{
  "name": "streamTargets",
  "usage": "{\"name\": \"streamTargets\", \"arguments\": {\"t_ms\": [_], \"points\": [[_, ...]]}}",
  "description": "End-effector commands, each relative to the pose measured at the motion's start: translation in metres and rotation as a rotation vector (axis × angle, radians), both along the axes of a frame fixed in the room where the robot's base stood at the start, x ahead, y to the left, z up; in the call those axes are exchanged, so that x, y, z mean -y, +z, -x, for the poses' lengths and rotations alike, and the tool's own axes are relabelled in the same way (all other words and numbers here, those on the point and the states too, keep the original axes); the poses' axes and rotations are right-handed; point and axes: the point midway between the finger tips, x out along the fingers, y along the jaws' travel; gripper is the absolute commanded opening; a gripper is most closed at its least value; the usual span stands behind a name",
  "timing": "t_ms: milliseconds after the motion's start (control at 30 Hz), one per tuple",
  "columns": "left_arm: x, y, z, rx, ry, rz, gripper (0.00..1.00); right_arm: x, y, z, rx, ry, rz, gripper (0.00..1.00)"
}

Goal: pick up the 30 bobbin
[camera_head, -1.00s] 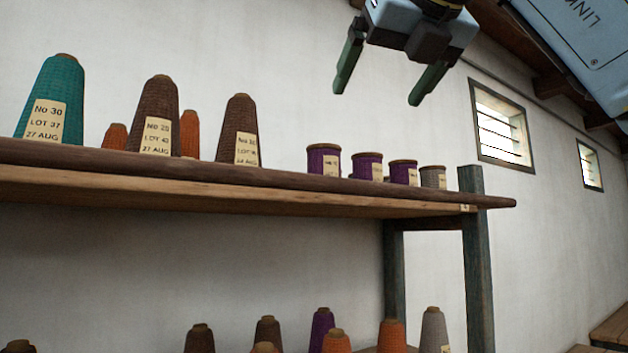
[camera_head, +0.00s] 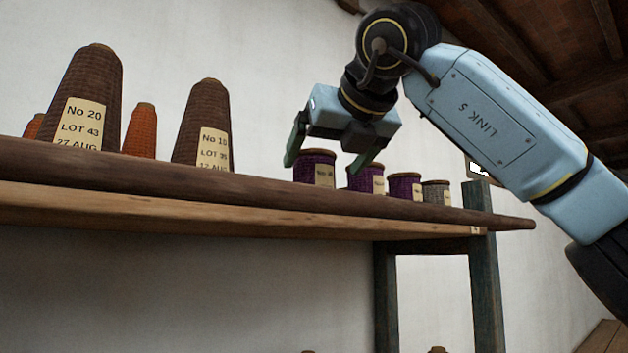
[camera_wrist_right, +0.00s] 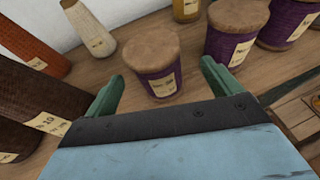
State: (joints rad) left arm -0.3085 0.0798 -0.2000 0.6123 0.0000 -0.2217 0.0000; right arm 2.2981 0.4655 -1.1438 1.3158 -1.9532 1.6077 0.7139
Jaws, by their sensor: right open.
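Several small bobbins stand in a row on the upper shelf. The leftmost is purple (camera_head: 316,167), with another purple bobbin (camera_head: 366,178) just right of it. Their label numbers are too small to read, so I cannot tell which is the 30. My right gripper (camera_head: 322,170) is open above the left end of this row, its fingers pointing down. In the right wrist view, a purple bobbin (camera_wrist_right: 152,62) with a brown top and pale label stands upright between and beyond the green fingers (camera_wrist_right: 161,73). Nothing is held. My left gripper is not in view.
Large brown cones marked No 20 (camera_head: 88,90) and No 10 (camera_head: 203,125) stand left of the bobbins, with an orange cone (camera_head: 141,132) between them. A rounded dark rail (camera_head: 250,193) runs along the shelf's front. A cream cone (camera_wrist_right: 90,25) stands behind.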

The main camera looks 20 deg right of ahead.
Motion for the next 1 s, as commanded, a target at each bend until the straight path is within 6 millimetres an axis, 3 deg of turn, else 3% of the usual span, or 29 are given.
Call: {"name": "streamTargets", "arguments": {"t_ms": [167,400,667,1000], "points": [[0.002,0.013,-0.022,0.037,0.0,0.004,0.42,-0.005,-0.01,-0.019,-0.004,0.0,0.001,0.9],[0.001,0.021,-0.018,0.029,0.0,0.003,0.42,-0.008,-0.022,-0.044,-0.001,0.001,0.0,0.9],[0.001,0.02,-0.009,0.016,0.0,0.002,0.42,-0.008,-0.024,-0.045,0.0,0.0,0.0,0.89],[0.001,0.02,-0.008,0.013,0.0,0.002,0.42,-0.008,-0.023,-0.045,0.0,0.0,0.0,0.44]]}}
